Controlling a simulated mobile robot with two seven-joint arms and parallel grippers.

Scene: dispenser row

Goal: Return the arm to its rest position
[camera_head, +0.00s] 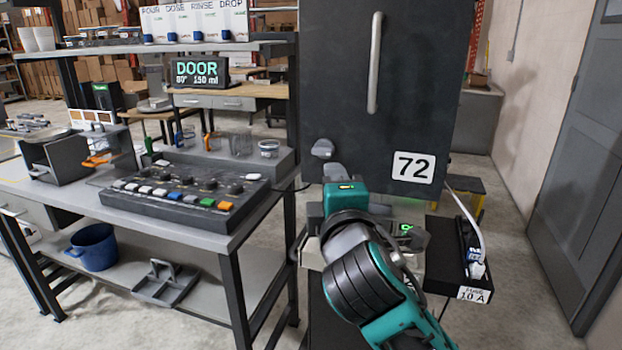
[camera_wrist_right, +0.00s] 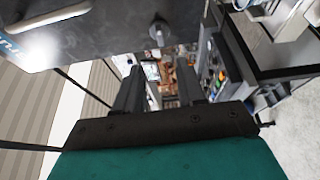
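My right arm (camera_head: 365,280) reaches up from the bottom right in the head view, in front of the dark cabinet door (camera_head: 345,100). Its wrist is just below the door's round grey knob (camera_head: 322,150), and the fingers are hidden there. In the right wrist view my right gripper (camera_wrist_right: 159,73) has its two dark fingers apart, with nothing between them. The knob (camera_wrist_right: 159,30) shows beyond the fingers, and I see no contact with it. My left gripper is in neither view.
A workbench (camera_head: 235,240) with a button panel (camera_head: 185,190) stands left of the arm. A small black tray (camera_head: 460,290) labelled 10 A lies to its right, partly beside a lit device the arm covers. A display (camera_head: 200,72) reads DOOR. Floor is clear at the right.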

